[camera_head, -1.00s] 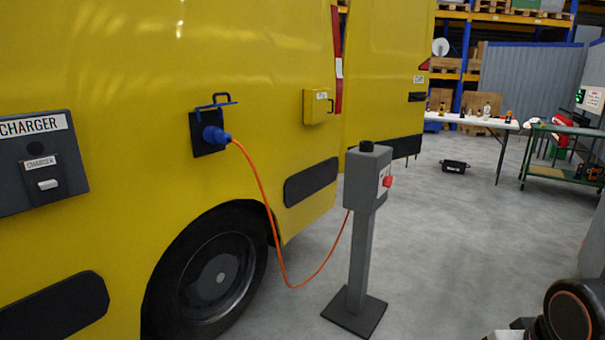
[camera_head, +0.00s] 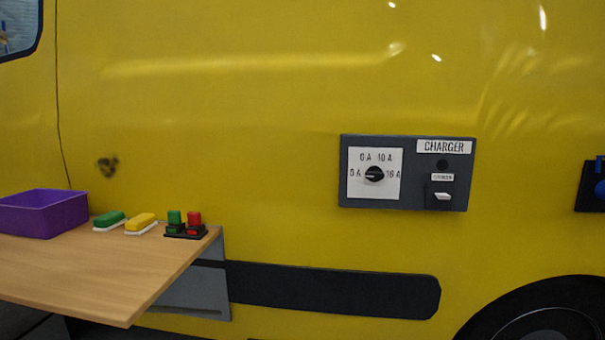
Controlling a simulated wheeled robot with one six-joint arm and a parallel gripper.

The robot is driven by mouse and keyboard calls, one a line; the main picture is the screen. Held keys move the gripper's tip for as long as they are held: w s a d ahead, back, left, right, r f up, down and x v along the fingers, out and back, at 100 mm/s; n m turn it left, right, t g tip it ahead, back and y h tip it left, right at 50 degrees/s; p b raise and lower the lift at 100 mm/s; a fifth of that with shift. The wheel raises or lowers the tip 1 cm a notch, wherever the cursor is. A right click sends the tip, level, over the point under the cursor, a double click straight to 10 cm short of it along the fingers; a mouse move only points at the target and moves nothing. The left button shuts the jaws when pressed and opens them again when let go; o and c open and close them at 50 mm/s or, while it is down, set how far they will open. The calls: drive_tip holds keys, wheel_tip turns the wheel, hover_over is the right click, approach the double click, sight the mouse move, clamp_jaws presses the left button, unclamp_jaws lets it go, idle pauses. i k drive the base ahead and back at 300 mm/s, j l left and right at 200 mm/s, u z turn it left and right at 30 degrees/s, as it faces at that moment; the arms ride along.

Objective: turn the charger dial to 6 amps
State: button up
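The charger panel (camera_head: 408,199) is a dark grey box on the yellow van side, right of the middle, labelled CHARGER. On its left half is a white scale plate (camera_head: 375,192) with a round black dial (camera_head: 375,173). Amp marks run around the dial: one at left that looks like 0 A, one at upper left that is hard to read, 10 A at upper right and 16 A at right. A light mark on the dial seems to lie toward the left, but it is too small to be sure of the setting. My gripper is not in view.
A white rocker switch (camera_head: 442,196) and dark round lamp (camera_head: 442,164) are on the panel's right half. A wheel (camera_head: 550,320) is at lower right.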

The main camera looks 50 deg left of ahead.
sight(373, 173)
drive_tip(key=l+u, duration=0.2)
drive_tip(key=u, duration=1.35)
